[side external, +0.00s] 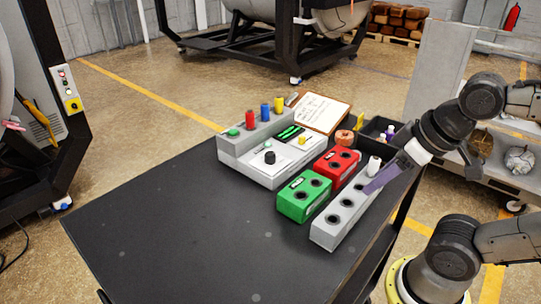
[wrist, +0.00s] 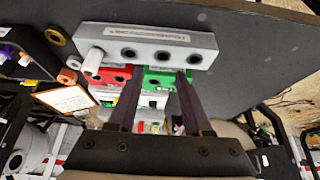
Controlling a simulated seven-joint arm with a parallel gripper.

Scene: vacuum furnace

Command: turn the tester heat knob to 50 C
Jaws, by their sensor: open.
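The tester (side external: 262,176) is a light grey box on the dark table, with a green-lit display (side external: 291,132) on top. A black round knob (side external: 269,157) stands on its front panel, and a smaller yellow knob (side external: 302,140) sits to the right. The knob's scale and setting are too small to read. My gripper (side external: 368,190) is open and empty over the grey block with holes, right of the tester and well apart from the black knob. In the wrist view my gripper (wrist: 160,73) shows two spread dark fingers, with the tester mostly hidden beyond the coloured blocks.
A green block (side external: 304,196) and a red block (side external: 336,167) stand between my gripper and the tester. The grey holed block (side external: 332,228) holds a white cylinder (side external: 374,165). Red, blue and yellow pegs (side external: 265,111) stand behind. A clipboard (side external: 320,112) leans nearby. The table's left is clear.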

